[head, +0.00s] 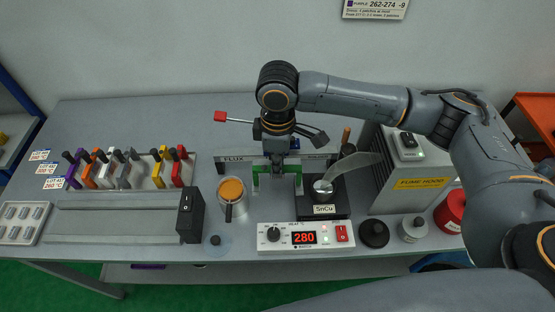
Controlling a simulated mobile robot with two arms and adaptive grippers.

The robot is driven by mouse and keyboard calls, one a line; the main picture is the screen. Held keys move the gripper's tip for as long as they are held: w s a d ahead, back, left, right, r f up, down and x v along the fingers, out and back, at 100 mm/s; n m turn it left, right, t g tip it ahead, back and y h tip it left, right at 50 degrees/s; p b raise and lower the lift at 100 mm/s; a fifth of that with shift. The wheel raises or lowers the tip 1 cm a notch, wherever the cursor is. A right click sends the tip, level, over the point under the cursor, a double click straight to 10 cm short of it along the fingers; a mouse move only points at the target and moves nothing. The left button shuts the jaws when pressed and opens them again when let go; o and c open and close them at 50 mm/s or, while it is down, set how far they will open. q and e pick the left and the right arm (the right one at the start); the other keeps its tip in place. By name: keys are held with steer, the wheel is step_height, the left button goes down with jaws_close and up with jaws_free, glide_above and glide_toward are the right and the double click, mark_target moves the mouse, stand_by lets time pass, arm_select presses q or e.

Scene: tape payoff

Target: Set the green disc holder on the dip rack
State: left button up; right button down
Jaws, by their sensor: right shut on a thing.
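My right gripper (277,160) reaches down over the middle of the bench and is shut on the green disc holder (257,178). The holder's green parts show on both sides of the jaws; its middle is hidden behind them. It is in front of a grey bar labelled FLUX (233,161), between an orange-filled pot (231,188) and the black SnCu pot stand (324,210). I cannot tell whether the holder touches anything below. I cannot tell for certain which fixture is the dip rack. My left gripper is not in view.
A rack (150,182) at left holds several coloured holders with black handles. A red-ended rod (220,116) sticks out left of my wrist. The heater box (305,238) reads 280. A fume hood unit (402,185) stands at right. The back left of the bench is clear.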

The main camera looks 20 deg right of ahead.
steer(key=shift+f, duration=0.3)
stand_by(0.5)
steer(key=c, duration=0.6)
jaws_free()
step_height(320, 180, up, 7)
steer(key=p, duration=0.9)
steer(key=shift+f, duration=0.1)
stand_by(0.5)
